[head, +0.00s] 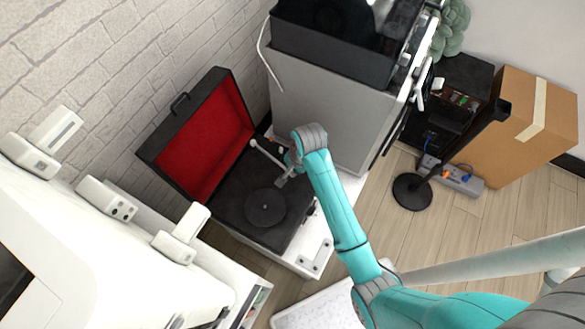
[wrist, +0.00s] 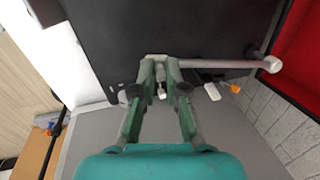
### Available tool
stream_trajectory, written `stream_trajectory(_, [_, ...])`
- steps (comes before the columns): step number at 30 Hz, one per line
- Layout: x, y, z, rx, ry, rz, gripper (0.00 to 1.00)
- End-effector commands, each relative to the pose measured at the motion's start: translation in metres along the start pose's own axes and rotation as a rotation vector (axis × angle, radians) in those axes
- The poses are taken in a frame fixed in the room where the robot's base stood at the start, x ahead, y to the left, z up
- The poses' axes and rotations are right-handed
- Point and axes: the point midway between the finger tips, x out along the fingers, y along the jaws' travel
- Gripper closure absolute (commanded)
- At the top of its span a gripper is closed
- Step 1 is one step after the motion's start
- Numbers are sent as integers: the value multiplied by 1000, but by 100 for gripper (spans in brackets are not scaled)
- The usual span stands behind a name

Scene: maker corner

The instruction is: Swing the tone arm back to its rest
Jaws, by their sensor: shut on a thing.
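The record player is an open black case (head: 232,190) with a red-lined lid (head: 212,135), standing on a white surface. Its dark round platter (head: 265,207) is bare. The pale tone arm (head: 268,156) runs from a white knob at its back end towards the platter's upper right edge. In the wrist view the tone arm (wrist: 225,64) reaches from the right to my fingertips. My gripper (head: 284,180) is shut on its front end; the fingers (wrist: 160,65) close around it in the wrist view. The fingers hide the tip, and I cannot make out the rest.
A large grey machine (head: 325,105) stands close behind my forearm. White equipment (head: 110,250) fills the lower left. A small white lever (wrist: 212,91) and an orange part (wrist: 235,88) sit beside the tone arm. A cardboard box (head: 520,115) and a black stand (head: 412,190) are at right.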

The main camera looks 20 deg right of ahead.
Motion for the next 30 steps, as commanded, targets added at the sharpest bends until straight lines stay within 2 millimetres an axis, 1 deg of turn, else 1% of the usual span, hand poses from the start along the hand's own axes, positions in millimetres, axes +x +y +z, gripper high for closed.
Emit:
stream_trajectory(4, [-1,0,-11,-42,-8,-1,100])
stream_trajectory(9, [-1,1,-30,-146,-30,-1,100])
stream_trajectory(12, [-1,2,-38,-193,-41,0,100])
stream_trajectory(16, [-1,1,-42,-224,-47,-2,100])
stream_trajectory(24, [-1,1,-43,-227,-46,-2,100])
stream_trajectory(25, [-1,1,-43,-226,-45,-2,83])
stream_trajectory(26, [-1,1,-43,-226,-45,-2,76])
stream_trajectory(27, [-1,1,-43,-226,-45,-2,66])
stream_trajectory(28, [-1,1,-43,-226,-46,-1,62])
stream_trajectory(30, [-1,1,-43,-226,-46,-1,62])
